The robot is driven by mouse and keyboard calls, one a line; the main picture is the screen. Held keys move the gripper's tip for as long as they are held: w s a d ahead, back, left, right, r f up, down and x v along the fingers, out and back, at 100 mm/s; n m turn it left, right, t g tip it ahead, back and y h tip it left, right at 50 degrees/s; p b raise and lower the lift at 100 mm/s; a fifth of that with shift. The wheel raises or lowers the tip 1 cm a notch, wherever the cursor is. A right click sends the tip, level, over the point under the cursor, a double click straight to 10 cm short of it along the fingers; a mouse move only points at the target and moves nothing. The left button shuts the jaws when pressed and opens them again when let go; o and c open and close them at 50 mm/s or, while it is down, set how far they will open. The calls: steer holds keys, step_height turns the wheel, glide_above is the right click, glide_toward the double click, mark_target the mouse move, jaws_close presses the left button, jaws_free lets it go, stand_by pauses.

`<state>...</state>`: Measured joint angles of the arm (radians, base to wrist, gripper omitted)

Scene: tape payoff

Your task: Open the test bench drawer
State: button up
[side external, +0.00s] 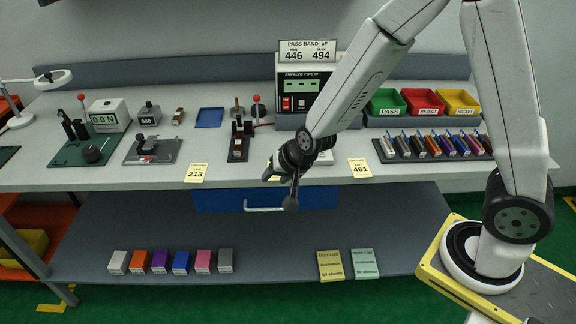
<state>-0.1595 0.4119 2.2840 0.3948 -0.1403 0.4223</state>
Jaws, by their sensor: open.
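The test bench drawer has a blue front (215,200) and hangs under the bench top, left of centre. It appears shut, with its front close under the bench edge. Its pale bar handle (262,209) runs across the front, and its right end is close to or behind one of my fingers in the picture. My gripper (280,188) is dark and open, with nothing between its fingers. It is over the front edge of the bench, above the handle in the picture. I cannot tell whether a finger touches the handle.
The grey bench top (80,178) carries a tester (303,90), a lever fixture (240,140) and green, red and yellow bins (425,101). The lower shelf (270,260) holds small boxes and two pads, with a clear middle.

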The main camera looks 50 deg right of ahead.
steer(key=w+a+f+m+t+h, duration=0.2)
steer(key=w+f+m, duration=0.3)
steer(key=w, duration=0.1)
steer(key=m+t+h, duration=0.2)
steer(key=m+h, duration=0.7)
steer(key=m, duration=0.5)
glide_toward(265, 209)
steer(key=w+d+f, duration=0.1)
steer(key=w+d, duration=0.1)
steer(key=shift+s+a+f, duration=0.2)
steer(key=shift+f, duration=0.05)
steer(key=shift+r+x, duration=0.1)
steer(key=shift+x, duration=1.9)
steer(key=shift+r+x, duration=0.15)
steer(key=shift+x, duration=1.85)
